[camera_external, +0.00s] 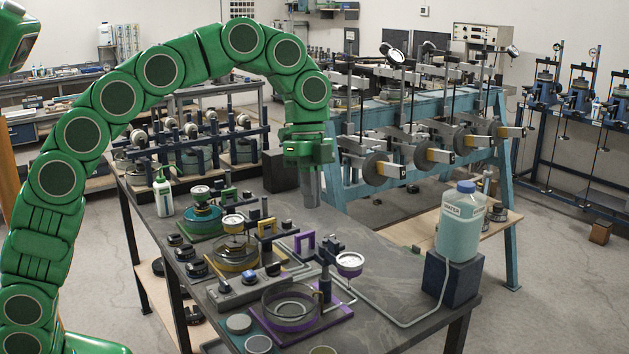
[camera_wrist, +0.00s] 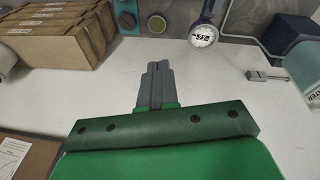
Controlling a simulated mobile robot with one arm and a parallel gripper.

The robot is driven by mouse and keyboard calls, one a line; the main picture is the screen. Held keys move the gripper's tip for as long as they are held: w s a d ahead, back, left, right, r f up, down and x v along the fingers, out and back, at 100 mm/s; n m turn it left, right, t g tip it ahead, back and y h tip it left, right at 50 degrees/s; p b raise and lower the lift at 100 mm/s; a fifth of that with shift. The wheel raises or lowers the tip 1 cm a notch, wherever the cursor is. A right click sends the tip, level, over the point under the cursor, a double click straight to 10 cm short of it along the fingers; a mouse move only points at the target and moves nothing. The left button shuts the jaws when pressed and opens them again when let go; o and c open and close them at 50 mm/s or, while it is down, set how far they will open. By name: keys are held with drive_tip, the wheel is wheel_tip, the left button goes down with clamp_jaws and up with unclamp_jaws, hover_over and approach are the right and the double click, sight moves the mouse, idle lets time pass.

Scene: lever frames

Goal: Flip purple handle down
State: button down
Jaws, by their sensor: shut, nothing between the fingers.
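The purple handle (camera_external: 304,236) is a small upright arch at the back of the purple-based device (camera_external: 338,315) on the dark table. A round clear dish and a white-faced dial gauge (camera_external: 350,260) belong to the same device. My gripper (camera_external: 312,203) points down above the table, behind and above the purple handle in the picture, apart from it. Its grey fingers are shut and empty, as the wrist view (camera_wrist: 157,68) also shows. The purple handle cannot be made out in the wrist view; a dial gauge (camera_wrist: 203,36) shows near its top.
Similar devices with a yellow handle (camera_external: 267,229) and a green handle (camera_external: 229,193) stand to the left. A water bottle (camera_external: 461,225) stands on a dark block (camera_external: 452,279) at right, with a tube along the table. Wooden boxes (camera_wrist: 62,30) show in the wrist view.

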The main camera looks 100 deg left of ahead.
drive_tip(key=a+f+m+t, duration=0.1)
drive_tip(key=a+m, duration=0.1)
drive_tip(key=a, duration=1.6)
drive_tip(key=shift+s+a+f, duration=0.15)
drive_tip(key=shift+s+a, duration=0.05)
drive_tip(key=shift+s, duration=0.05)
drive_tip(key=shift+w+d, duration=0.1)
drive_tip(key=shift+w, duration=0.1)
drive_tip(key=shift+w+f, duration=0.1)
drive_tip(key=shift+f, duration=0.3)
drive_tip(key=shift+f, duration=0.1)
